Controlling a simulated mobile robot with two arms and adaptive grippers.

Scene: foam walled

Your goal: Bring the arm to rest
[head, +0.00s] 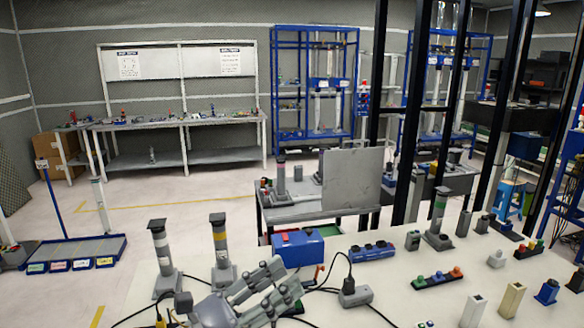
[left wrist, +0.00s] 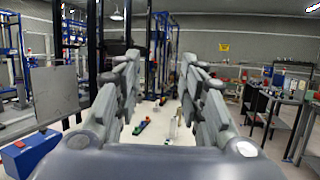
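My left gripper (head: 284,279) is low in the middle of the head view, over the near white table (head: 395,275). Its fingers point to the right and slightly away. In the left wrist view the two grey fingers (left wrist: 160,70) are spread well apart with nothing held between them. How high the gripper is above the tabletop is hard to tell. My right gripper is not in view.
A blue box (head: 299,247), a blue strip (head: 371,251) and a grey socket block (head: 355,292) with black cables lie near the gripper. Two grey posts (head: 162,260) (head: 222,252) stand to its left. Several small parts fill the table's right side. Open floor lies left.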

